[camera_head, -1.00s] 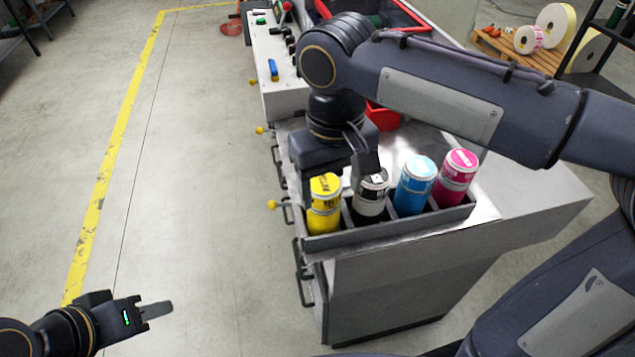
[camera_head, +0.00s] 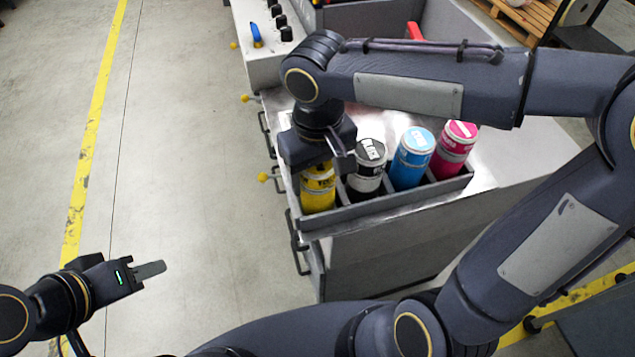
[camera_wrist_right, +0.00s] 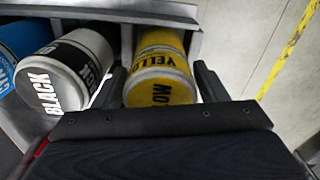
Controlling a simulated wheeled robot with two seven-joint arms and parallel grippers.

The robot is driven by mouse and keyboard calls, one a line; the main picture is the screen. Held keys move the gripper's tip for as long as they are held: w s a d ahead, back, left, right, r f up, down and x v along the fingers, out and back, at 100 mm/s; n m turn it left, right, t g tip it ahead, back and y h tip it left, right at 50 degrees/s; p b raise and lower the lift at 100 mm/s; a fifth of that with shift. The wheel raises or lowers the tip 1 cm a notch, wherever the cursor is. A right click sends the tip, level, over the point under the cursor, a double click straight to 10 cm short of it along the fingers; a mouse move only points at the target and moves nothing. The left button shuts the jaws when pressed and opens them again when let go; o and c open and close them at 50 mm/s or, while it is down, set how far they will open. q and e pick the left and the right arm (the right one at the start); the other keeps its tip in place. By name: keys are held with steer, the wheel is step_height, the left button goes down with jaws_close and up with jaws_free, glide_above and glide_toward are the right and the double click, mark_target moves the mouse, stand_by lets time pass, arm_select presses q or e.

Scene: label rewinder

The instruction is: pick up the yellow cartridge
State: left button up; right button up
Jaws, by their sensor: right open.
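The yellow cartridge (camera_head: 318,190) stands in the leftmost compartment of a grey rack (camera_head: 385,208) on the metal cabinet. My right gripper (camera_head: 325,158) is over it and hides its top in the head view. In the right wrist view the yellow cartridge (camera_wrist_right: 162,72) lies between the two open fingers of my right gripper (camera_wrist_right: 160,85), one finger on each side. I cannot tell whether the fingers touch it. My left gripper (camera_head: 150,270) is low at the left over the floor, away from the rack; its finger gap is not clear.
The black cartridge (camera_head: 368,165) stands in the compartment beside the yellow one, close to one right finger. The cyan (camera_head: 411,157) and magenta (camera_head: 455,148) cartridges follow to the right. A control panel (camera_head: 262,35) is behind. Floor at left is clear.

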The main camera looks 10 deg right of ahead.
steer(key=c, duration=1.1)
